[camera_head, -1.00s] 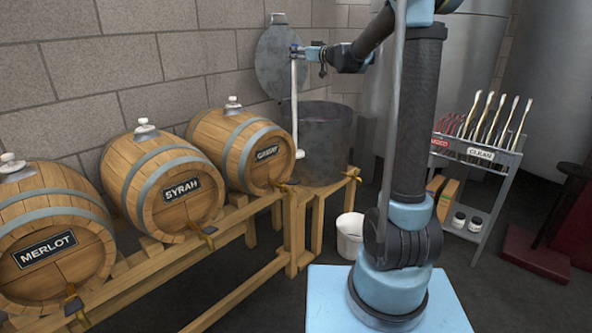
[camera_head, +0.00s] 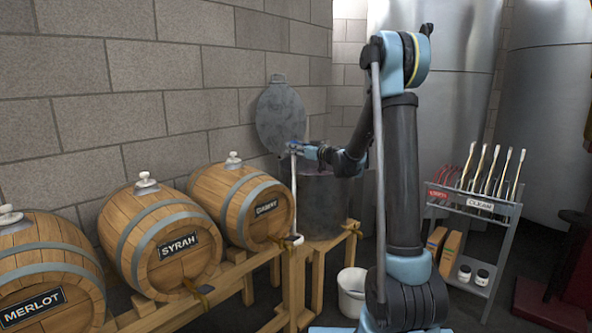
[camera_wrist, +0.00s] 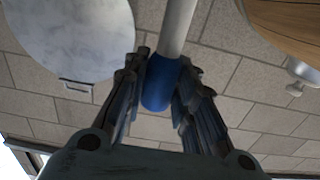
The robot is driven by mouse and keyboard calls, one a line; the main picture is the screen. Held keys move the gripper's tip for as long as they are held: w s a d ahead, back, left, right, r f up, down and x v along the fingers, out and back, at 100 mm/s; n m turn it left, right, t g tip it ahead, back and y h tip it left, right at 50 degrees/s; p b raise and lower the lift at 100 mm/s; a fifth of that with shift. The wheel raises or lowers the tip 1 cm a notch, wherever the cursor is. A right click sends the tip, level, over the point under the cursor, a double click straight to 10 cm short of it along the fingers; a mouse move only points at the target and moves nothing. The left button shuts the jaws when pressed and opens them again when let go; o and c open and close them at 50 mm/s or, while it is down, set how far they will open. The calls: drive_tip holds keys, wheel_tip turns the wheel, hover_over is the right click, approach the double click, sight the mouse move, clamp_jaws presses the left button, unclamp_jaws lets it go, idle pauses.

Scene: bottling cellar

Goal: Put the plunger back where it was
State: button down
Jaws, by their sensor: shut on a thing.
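The plunger (camera_head: 294,195) is a long thin pale rod with a small white foot at its lower end. It hangs nearly upright from my gripper (camera_head: 301,149), in front of the Cabernet barrel's right edge and the grey vat's left side in the head view. Its foot shows beside the wooden stand's right end. In the wrist view, the plunger's blue grip (camera_wrist: 160,84) is between the two dark fingers of my gripper (camera_wrist: 161,75). My gripper is shut on it. The wrist view does not show the foot.
The grey vat (camera_head: 324,205) stands behind the stand (camera_head: 290,277), with a round grey lid (camera_head: 281,117) behind it. Barrels marked Merlot (camera_head: 42,275), Syrah (camera_head: 155,240) and Cabernet (camera_head: 235,205) line the left. A white bucket (camera_head: 351,290) and tool rack (camera_head: 475,245) are right.

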sight(295, 158)
drive_tip(key=shift+f, duration=2.3)
drive_tip(key=c, duration=1.3)
unclamp_jaws()
